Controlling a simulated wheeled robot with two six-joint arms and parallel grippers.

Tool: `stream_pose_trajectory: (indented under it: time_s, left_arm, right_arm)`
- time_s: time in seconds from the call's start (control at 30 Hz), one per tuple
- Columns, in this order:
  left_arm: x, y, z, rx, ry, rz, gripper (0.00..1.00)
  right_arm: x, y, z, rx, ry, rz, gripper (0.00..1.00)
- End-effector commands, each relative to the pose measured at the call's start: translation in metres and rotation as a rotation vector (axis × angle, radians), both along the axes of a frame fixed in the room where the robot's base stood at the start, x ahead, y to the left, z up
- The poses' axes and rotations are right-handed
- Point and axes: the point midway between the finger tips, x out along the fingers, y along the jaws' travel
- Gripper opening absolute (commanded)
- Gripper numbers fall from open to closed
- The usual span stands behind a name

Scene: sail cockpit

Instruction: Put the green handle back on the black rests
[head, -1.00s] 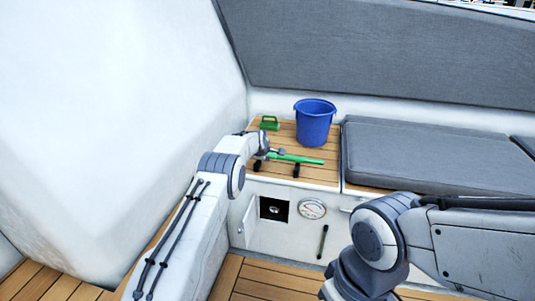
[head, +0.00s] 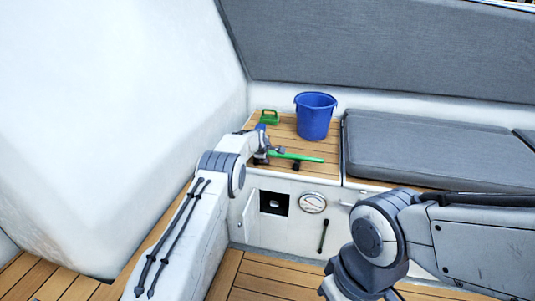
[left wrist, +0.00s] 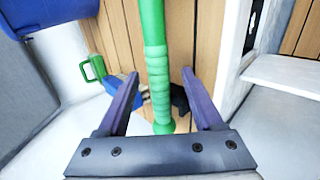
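The green handle (head: 298,157) is a long bar lying along the front of the wooden seat top. In the left wrist view the handle (left wrist: 156,60) runs between the two fingers of my left gripper (left wrist: 161,75), with a gap on both sides. That gripper (head: 270,156) is open at the handle's left end in the head view. One black rest (head: 296,167) shows under the handle; I cannot tell whether they touch. A black piece (left wrist: 179,98) beside the handle in the wrist view looks like the other rest. My right gripper is out of view.
A blue bucket (head: 314,117) and a green-handled item (head: 269,117) stand behind the handle. A blue item (left wrist: 124,88) lies near the left finger. A grey cushion (head: 430,150) is to the right. Below are an open hatch (head: 274,203) and a round dial (head: 312,203).

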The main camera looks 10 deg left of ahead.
Motion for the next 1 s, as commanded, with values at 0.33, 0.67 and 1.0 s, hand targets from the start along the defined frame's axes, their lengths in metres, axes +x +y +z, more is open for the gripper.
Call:
stream_pose_trajectory:
  time_s: [0.33, 0.67, 1.0]
  left_arm:
    - [-0.007, 0.0, 0.008, -0.002, 0.003, -0.002, 0.68]
    - [-0.035, 0.002, 0.036, -0.001, 0.001, -0.001, 0.68]
    - [-0.068, 0.004, 0.066, -0.001, -0.001, 0.001, 0.68]
  right_arm:
    - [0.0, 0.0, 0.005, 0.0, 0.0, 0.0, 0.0]
    - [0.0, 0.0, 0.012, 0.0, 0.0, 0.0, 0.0]
    - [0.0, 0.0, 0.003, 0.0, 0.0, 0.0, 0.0]
